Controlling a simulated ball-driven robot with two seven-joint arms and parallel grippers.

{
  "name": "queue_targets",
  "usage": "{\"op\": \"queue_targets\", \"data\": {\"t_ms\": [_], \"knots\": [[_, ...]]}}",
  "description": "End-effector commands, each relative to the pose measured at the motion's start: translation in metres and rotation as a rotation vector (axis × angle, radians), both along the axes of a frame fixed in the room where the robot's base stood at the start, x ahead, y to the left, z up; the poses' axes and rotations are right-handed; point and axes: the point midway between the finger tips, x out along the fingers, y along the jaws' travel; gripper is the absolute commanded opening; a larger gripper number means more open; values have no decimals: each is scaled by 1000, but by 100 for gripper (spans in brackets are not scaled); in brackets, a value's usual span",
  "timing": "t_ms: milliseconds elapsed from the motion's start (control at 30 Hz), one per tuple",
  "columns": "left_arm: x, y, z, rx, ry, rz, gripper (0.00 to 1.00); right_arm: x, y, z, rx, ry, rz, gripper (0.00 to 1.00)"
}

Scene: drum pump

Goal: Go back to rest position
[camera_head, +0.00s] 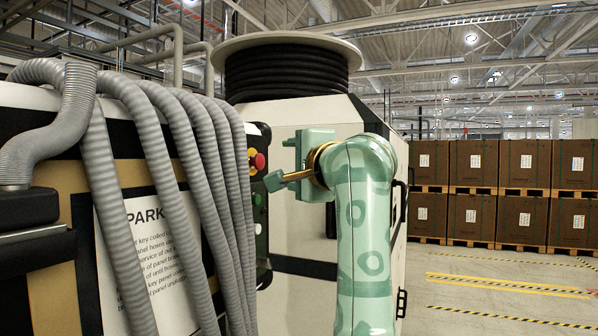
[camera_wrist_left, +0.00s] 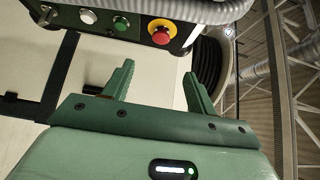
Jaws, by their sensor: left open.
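My left gripper (camera_head: 281,162) is in the middle of the head view, at the end of a pale green patterned arm that rises from the bottom edge. It is beside the control panel of a large cream and black machine (camera_head: 300,225). In the left wrist view my left gripper (camera_wrist_left: 158,84) has its two green fingers spread apart with nothing between them. The panel's red button (camera_wrist_left: 161,32) on a yellow base lies beyond the fingertips; this red button (camera_head: 257,161) also shows in the head view. My right gripper is not in view.
Several grey corrugated hoses (camera_head: 165,130) hang over the panel on the left, near a PARK notice (camera_head: 145,260). A reel of black hose (camera_head: 287,72) tops the machine. Stacked brown boxes (camera_head: 475,165) stand far right. Floor with yellow-black striped lines (camera_head: 510,287) is clear.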

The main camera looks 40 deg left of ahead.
Motion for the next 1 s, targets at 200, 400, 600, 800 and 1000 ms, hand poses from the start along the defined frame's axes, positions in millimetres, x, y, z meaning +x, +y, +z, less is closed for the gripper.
{"op": "queue_targets", "data": {"t_ms": [200, 400, 600, 800, 1000], "knots": [[-10, -20, 0, 0, 0, 0, 57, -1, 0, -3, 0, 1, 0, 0], [-11, -22, 0, 0, 0, 1, 57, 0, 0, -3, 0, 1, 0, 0], [-11, -22, 0, 0, 0, 1, 57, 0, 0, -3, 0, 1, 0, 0], [-11, -22, 0, 6, 11, 1, 57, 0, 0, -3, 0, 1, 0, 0], [-25, -20, 36, 339, 274, 158, 57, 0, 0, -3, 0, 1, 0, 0]]}}
